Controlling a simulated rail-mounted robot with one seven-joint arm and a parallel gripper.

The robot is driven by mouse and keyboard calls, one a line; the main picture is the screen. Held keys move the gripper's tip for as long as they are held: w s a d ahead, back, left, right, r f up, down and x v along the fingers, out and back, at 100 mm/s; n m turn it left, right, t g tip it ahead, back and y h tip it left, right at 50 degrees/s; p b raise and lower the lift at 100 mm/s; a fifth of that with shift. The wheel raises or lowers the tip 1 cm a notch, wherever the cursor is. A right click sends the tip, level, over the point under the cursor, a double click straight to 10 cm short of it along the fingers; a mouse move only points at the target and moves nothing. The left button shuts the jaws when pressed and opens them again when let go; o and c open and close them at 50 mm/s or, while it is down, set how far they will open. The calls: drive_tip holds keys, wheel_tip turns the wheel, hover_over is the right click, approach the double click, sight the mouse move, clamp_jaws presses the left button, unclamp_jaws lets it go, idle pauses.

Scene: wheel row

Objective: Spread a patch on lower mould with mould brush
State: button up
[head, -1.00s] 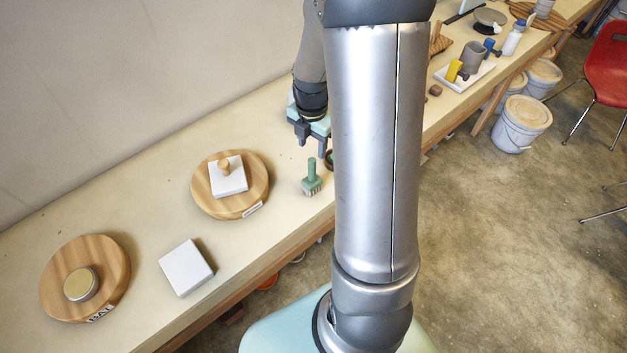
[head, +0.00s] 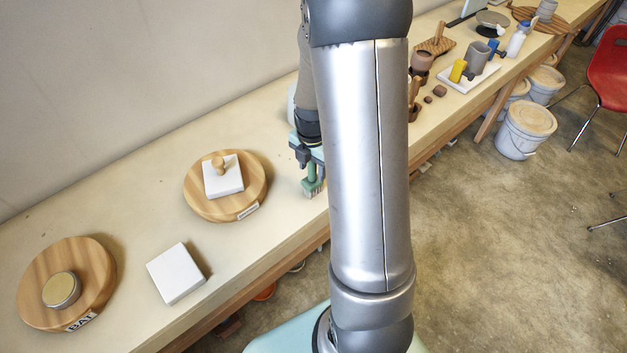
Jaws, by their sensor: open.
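The green mould brush (head: 311,187) stands upright on the bench, bristles down, in the head view. My gripper (head: 309,170) is open, pointing down at the brush's handle. Its fingers look to be on either side of the handle, but whether they touch it is too small to tell. A plain white square block (head: 177,273) lies on the bench. Another white square block (head: 223,178) with a wooden knob on top sits on a round wooden board (head: 204,207). I cannot tell which white block is the lower mould.
A round wooden board marked BAT (head: 90,262) holds a round tin (head: 61,290) at the lower left. A white tray (head: 490,70) with a yellow tool and grey cup stands farther along the bench (head: 130,200). The bench between brush and plain block is clear.

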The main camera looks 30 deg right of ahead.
clamp_jaws()
drive_tip(key=shift+r+p, duration=2.25)
drive_tip(key=shift+r, duration=1.35)
